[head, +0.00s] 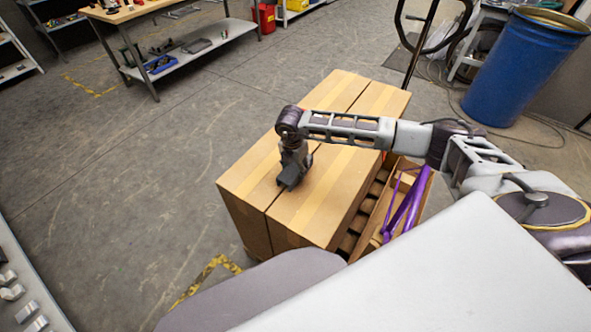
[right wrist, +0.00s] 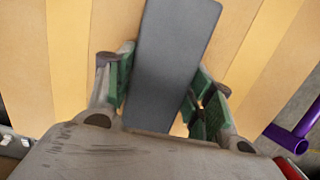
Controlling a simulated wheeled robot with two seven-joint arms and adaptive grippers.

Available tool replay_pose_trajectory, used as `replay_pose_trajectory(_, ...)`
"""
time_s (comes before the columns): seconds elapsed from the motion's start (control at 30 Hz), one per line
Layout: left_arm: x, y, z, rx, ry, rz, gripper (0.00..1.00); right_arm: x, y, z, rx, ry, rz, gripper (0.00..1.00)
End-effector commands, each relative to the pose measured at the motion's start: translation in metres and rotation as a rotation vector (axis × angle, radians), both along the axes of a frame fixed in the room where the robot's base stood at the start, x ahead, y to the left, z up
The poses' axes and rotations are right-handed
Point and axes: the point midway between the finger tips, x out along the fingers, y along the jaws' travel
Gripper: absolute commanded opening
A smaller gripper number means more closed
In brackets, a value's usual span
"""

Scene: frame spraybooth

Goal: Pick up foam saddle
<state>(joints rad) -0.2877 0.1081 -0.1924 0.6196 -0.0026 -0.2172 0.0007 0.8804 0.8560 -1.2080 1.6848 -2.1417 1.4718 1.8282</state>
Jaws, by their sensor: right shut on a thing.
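The foam saddle (right wrist: 172,45) is a dark grey slab, seen in the right wrist view between the green-padded fingers of my right gripper (right wrist: 163,82). My right gripper is shut on it. In the head view, my right gripper (head: 294,163) points down over the top of the cardboard boxes, with the grey foam saddle (head: 291,181) at its tips. I cannot tell whether the saddle touches the cardboard. My left gripper is not in view.
Two cardboard boxes (head: 334,205) stand side by side, with a wooden pallet and a purple frame (head: 409,204) to their right. A blue barrel (head: 519,69) stands at the back right. A workbench (head: 190,52) is at the back left. The floor left of the boxes is clear.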

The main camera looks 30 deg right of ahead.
Motion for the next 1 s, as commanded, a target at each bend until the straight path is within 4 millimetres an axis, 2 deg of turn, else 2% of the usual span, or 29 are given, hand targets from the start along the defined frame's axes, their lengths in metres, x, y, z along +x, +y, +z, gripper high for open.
replay_pose_trajectory(0.27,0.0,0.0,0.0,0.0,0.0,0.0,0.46,0.0,0.0,0.001,0.0,0.0,0.0,0.41)
replay_pose_trajectory(0.47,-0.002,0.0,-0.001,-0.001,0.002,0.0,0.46,0.001,0.0,0.01,0.0,-0.001,-0.001,0.4)
replay_pose_trajectory(0.67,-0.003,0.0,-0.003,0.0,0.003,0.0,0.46,0.001,0.0,0.033,0.0,-0.002,-0.001,0.4)
replay_pose_trajectory(1.0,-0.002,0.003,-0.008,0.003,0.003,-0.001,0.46,0.001,0.0,0.082,0.0,-0.002,0.0,0.4)
